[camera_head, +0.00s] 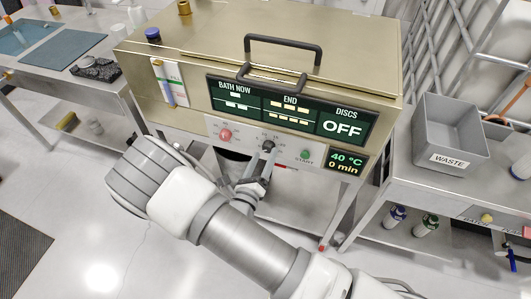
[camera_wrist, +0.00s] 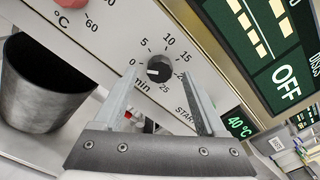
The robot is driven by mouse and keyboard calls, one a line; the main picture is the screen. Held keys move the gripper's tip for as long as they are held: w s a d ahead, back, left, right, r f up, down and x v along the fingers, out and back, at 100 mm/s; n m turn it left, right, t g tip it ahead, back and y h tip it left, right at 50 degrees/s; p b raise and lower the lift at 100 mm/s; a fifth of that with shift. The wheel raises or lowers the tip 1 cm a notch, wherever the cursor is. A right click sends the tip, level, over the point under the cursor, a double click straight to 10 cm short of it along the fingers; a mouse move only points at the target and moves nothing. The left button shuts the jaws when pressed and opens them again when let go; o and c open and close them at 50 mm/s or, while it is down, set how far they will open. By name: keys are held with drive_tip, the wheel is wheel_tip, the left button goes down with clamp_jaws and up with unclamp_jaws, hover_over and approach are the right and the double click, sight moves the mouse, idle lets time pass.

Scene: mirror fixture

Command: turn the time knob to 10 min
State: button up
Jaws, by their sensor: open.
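The time knob (camera_wrist: 158,70) is a small black dial on the pale panel (camera_wrist: 100,45), ringed by marks 0, 5, 10, 15, 20 and 25 min. Its white mark appears to point left, towards 0. In the head view the knob (camera_head: 268,146) sits between the red knob and the green START button. My gripper (camera_wrist: 158,75) is open, with one finger on either side of the knob in the wrist view. Contact cannot be told. In the head view my gripper (camera_head: 264,166) is just below the knob, partly hidden by my arm. The small display (camera_head: 346,162) reads 40 °C and 0 min.
The red temperature knob (camera_head: 225,134) is left of the time knob, and the green START button (camera_head: 305,154) is right. A large display (camera_head: 342,128) above shows OFF. A dark grey cylindrical container (camera_wrist: 45,85) is below the panel. A grey WASTE bin (camera_head: 450,137) stands right.

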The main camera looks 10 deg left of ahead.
drive_tip(key=shift+w+d, duration=0.1)
drive_tip(key=shift+w, duration=0.95)
clamp_jaws()
